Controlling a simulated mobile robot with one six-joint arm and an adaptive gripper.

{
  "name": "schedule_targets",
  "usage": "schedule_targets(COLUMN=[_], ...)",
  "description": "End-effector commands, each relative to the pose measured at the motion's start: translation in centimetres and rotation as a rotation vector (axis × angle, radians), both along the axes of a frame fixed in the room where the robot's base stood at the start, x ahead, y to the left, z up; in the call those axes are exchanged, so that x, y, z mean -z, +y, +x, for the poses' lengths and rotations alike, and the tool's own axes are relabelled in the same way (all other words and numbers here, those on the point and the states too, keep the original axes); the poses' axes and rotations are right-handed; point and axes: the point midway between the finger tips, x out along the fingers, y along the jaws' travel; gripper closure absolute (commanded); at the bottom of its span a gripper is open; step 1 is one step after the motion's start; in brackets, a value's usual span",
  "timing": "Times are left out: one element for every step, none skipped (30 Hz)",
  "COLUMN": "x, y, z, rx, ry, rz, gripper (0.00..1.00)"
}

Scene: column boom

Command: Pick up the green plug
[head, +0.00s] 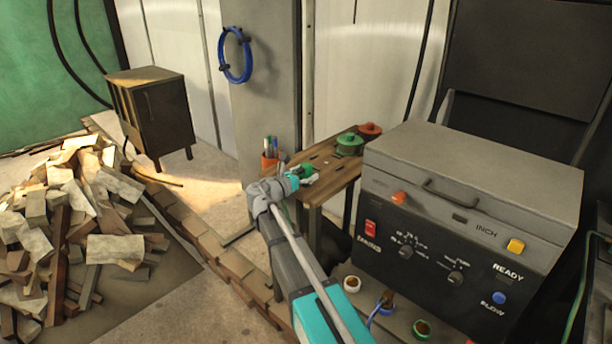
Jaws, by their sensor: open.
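A small green object (306,169), which looks like the green plug, is at the left end of the wooden table (325,158). My gripper (309,178) is open right at it, above the table's left part. The fingers and the green object overlap in this view, so I cannot tell whether they touch. My arm reaches up from the bottom centre and hides part of the table's near edge.
A green round reel-like thing (350,143) and a red one (370,130) stand at the table's back. An orange cup of pens (270,161) is left of my gripper. A grey control box (470,190) stands right. Piled wood (80,230) lies left.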

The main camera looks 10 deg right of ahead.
Motion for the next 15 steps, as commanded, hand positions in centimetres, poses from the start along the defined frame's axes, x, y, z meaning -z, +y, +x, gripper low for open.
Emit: schedule_targets(x=[0.00,0.00,0.00,0.00,0.00,0.00,0.00,0.00,0.00,0.00,0.00,0.00,0.00,0.00,0.00], y=[-0.01,-0.01,-0.01,-0.01,-0.01,-0.01,-0.01,-0.01,-0.01,-0.01,-0.01,-0.01,-0.01,-0.01,0.00], z=[0.00,0.00,0.00,0.00,0.00,0.00,0.00,0.00,0.00,0.00,0.00,0.00,0.00,0.01,0.00], rx=[0.000,0.000,0.000,0.000,0.000,0.000,0.000,0.000,0.000,0.000,0.000,0.000,0.000,0.000,0.000], ry=[0.000,0.000,0.000,0.000,0.000,0.000,0.000,0.000,0.000,0.000,0.000,0.000,0.000,0.000,0.000], rz=[0.000,0.000,0.000,0.000,0.000,0.000,0.000,0.000,0.000,0.000,0.000,0.000,0.000,0.000,0.000], gripper=[0.16,0.21,0.29,0.34,0.40,0.47,0.53,0.58,0.66,0.71,0.77,0.84,0.90,0.96,1.00])
